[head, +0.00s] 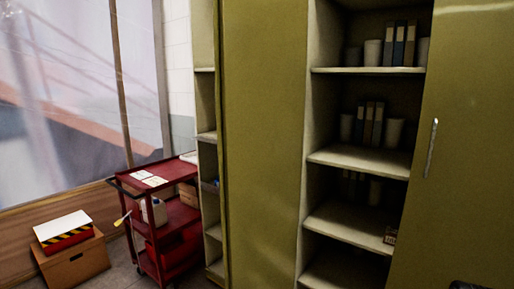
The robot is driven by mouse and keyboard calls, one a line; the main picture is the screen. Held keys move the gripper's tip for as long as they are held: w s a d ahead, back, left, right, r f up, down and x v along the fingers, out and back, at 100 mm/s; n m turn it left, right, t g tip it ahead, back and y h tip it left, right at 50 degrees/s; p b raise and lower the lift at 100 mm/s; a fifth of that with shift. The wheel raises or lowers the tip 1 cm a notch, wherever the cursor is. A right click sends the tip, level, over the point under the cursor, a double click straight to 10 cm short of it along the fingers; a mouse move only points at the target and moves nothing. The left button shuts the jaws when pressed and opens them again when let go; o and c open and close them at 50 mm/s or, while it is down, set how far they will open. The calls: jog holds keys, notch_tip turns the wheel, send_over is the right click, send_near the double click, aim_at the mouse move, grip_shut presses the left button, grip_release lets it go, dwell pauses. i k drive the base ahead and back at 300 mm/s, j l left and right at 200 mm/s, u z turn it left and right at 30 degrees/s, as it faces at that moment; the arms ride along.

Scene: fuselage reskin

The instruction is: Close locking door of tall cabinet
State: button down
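A tall olive-green cabinet fills the middle and right of the head view. Its right door (466,150) carries a vertical metal handle (430,147) near its left edge. To the left of that door the cabinet is open, showing pale shelves (360,158) with binders and cups. Another green door or panel (263,150) stands left of this opening, with a second narrow open shelf section beyond it. Whether each door is hinged or sliding cannot be told. A small dark shape shows at the bottom right edge, too little to identify. My gripper is not in view.
A red cart (172,215) with papers and items stands left of the cabinet. A cardboard box (73,262) with a red, white and striped box (63,230) on top sits at the lower left. A large translucent window or sheet (60,90) is behind. Little floor shows between them.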

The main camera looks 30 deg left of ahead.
aim_at(260, 46)
jog(key=j+z, duration=0.1)
jog(key=j, duration=0.35)
jog(key=k+j+z, duration=0.15)
jog(key=j, duration=0.35)
jog(key=j+z, duration=0.1)
jog(key=j, duration=0.35)
jog(key=k+j+z, duration=0.1)
jog(key=j, duration=0.35)
jog(key=k+j+z, duration=0.1)
jog(key=j, duration=0.35)
jog(key=k+j+z, duration=0.15)
jog(key=j, duration=0.3)
jog(key=k+j, duration=0.1)
jog(key=j, duration=0.6)
jog(key=k+j+z, duration=0.1)
jog(key=j, duration=0.25)
jog(key=k+j, duration=0.15)
jog(key=j, duration=0.2)
jog(key=i+j, duration=0.1)
jog(key=k+l, duration=0.1)
